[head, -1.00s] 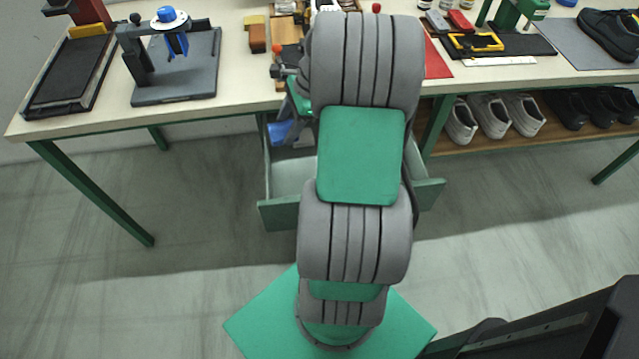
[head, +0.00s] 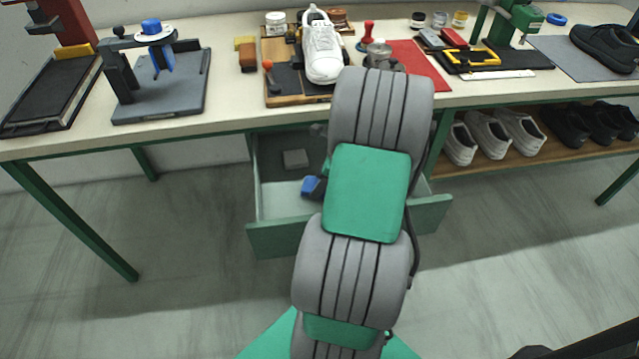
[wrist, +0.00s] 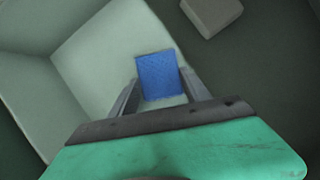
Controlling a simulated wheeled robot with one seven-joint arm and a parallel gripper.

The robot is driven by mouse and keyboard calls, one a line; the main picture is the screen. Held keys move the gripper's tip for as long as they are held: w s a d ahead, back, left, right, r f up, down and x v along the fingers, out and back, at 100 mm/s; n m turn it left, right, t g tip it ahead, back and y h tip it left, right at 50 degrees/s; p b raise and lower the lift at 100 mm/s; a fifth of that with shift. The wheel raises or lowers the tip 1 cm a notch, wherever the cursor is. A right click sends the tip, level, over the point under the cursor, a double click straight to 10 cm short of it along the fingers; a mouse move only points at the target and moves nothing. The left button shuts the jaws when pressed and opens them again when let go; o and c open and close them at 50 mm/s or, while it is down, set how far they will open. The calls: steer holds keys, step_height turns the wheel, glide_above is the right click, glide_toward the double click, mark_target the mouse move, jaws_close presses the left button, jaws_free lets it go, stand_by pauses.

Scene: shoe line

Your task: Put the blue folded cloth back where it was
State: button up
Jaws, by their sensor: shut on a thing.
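The blue folded cloth (wrist: 158,75) is between the two fingers of my gripper (wrist: 157,88) in the wrist view. The gripper is shut on it. In the head view a bit of the blue cloth (head: 312,187) shows beside my arm, over the open drawer (head: 282,240). My arm hides most of the gripper and the right part of the drawer. In the wrist view the cloth is seen against the pale drawer interior (wrist: 100,50). I cannot tell whether it touches the drawer floor.
A small grey block (head: 295,159) lies in the drawer and also shows in the wrist view (wrist: 212,12). The bench (head: 225,118) above carries a white shoe (head: 322,50), a grey fixture (head: 160,95) and a red mat (head: 425,68). Shoes stand on the shelf (head: 500,160) at right.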

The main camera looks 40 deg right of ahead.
steer(key=o, duration=1.2)
